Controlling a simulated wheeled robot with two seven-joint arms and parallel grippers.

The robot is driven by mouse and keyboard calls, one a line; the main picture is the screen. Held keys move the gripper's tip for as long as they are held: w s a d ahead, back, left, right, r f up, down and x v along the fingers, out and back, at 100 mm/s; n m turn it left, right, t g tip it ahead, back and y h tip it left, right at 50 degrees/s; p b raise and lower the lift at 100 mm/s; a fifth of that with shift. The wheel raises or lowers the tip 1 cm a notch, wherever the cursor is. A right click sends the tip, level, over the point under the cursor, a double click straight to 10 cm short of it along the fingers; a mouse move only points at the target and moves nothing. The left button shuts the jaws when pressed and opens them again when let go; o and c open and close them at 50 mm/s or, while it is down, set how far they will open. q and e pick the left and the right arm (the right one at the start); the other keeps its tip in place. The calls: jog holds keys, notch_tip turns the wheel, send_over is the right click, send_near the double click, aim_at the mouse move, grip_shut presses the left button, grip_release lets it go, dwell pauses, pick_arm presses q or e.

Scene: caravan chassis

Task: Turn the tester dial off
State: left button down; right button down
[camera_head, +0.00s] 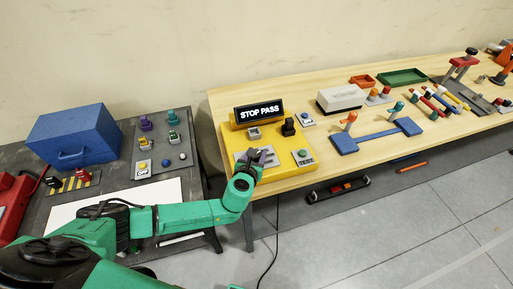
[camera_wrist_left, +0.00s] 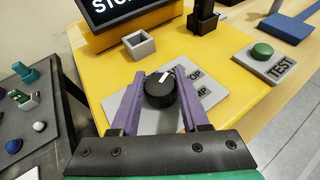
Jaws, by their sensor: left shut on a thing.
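The yellow tester (camera_head: 236,141) stands at the left end of the wooden table, and its black display (camera_head: 259,111) reads STOP PASS. The black tester dial (camera_wrist_left: 160,90) sits on a grey label plate (camera_wrist_left: 205,95) in the left wrist view. Its white mark points up and slightly right; the label letters are partly hidden. My left gripper (camera_head: 262,155) is over the dial, and in the left wrist view its purple fingers (camera_wrist_left: 158,98) are shut on the dial from both sides. In the head view the gripper hides the dial. My right gripper is not in view.
A green TEST button (camera_wrist_left: 262,51) is right of the dial. A grey socket (camera_wrist_left: 139,44) and a black block (camera_head: 288,127) stand behind it. A blue toolbox (camera_head: 73,135) is on the dark left bench. A blue bar fixture (camera_head: 376,136) lies further right.

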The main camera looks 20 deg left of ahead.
pick_arm(q)
jog(key=n+y, duration=0.2)
jog(key=y, duration=0.1)
jog(key=shift+d+n+g+p, duration=0.15)
jog(key=shift+n+g+p, duration=0.15)
jog(key=shift+n+p, duration=0.1)
jog(key=shift+n+g+y, duration=0.3)
jog(key=shift+n+y, duration=0.6)
jog(key=shift+y, duration=0.2)
jog(key=shift+f+n+g+y+b, duration=0.15)
jog(key=shift+n+g+y+b, duration=0.4)
jog(key=shift+n+y, duration=0.35)
jog(key=shift+f+n+g+y+b, duration=0.1)
jog(key=shift+n+g+y+b, duration=0.65)
jog(key=shift+n+y, duration=0.2)
jog(key=shift+n+g+y+b, duration=0.95)
jog(key=shift+n+g+b, duration=0.2)
jog(key=shift+b, duration=0.1)
jog(key=shift+n+g+y+b, duration=0.5)
jog(key=shift+n+g+b, duration=0.25)
jog(key=shift+b, duration=0.25)
jog(key=shift+r+n+b, duration=0.2)
jog(key=shift+n+b, duration=0.15)
jog(key=shift+n, duration=0.1)
jog(key=shift+g, duration=0.4)
jog(key=shift+r, duration=0.1)
